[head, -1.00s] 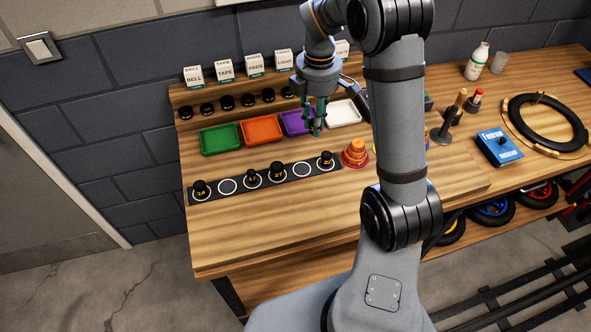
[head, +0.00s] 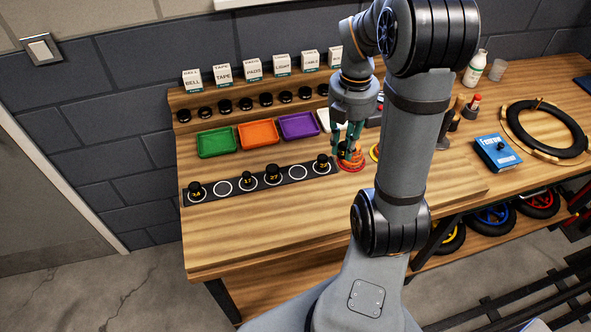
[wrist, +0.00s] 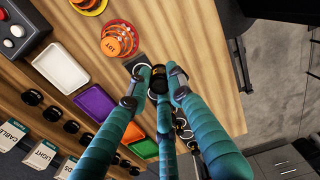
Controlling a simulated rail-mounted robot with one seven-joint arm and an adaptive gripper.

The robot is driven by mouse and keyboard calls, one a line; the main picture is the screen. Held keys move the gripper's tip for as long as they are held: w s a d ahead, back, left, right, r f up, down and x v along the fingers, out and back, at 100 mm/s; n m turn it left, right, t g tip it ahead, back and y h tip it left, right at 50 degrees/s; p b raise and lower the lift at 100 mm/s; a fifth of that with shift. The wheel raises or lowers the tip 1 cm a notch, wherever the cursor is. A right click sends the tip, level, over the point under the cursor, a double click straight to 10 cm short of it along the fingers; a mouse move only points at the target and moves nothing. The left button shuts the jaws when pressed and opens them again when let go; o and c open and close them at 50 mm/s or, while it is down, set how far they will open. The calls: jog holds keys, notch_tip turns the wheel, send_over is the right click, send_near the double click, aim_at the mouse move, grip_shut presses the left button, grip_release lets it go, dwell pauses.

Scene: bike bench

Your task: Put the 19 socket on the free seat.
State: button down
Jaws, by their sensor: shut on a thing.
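My gripper (head: 346,150) appears just behind the orange stack in the head view. In the wrist view its teal fingers (wrist: 158,88) close on a small black socket (wrist: 158,80), mostly hidden by the fingers; its number is not readable. The dark socket strip (head: 209,192) lies on the bench left of my gripper. It bears several black sockets with yellow numbers, among them the 27 socket (head: 272,175). Two white-ringed seats are empty, a left one (head: 222,188) and a right one (head: 297,172) between the 27 socket and the end socket (head: 321,163).
A stack of orange discs (head: 352,161) stands close by the strip's right end. Green (head: 217,143), orange (head: 258,134) and purple (head: 299,125) trays and a white tray (wrist: 61,66) line the back. Labelled boxes (head: 222,74) stand behind black knobs. The bench front is clear.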

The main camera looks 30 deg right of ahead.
jog(key=p, duration=0.1)
send_over(298, 172)
notch_tip(298, 172, down, 7)
jog(key=shift+r, duration=0.1)
jog(key=shift+f, duration=2.05)
jog(key=shift+f, duration=0.1)
jog(key=c, duration=2)
grip_release()
jog(key=shift+f, duration=0.1)
jog(key=shift+c, duration=0.2)
jog(key=o, duration=0.4)
jog(key=shift+o, duration=0.4)
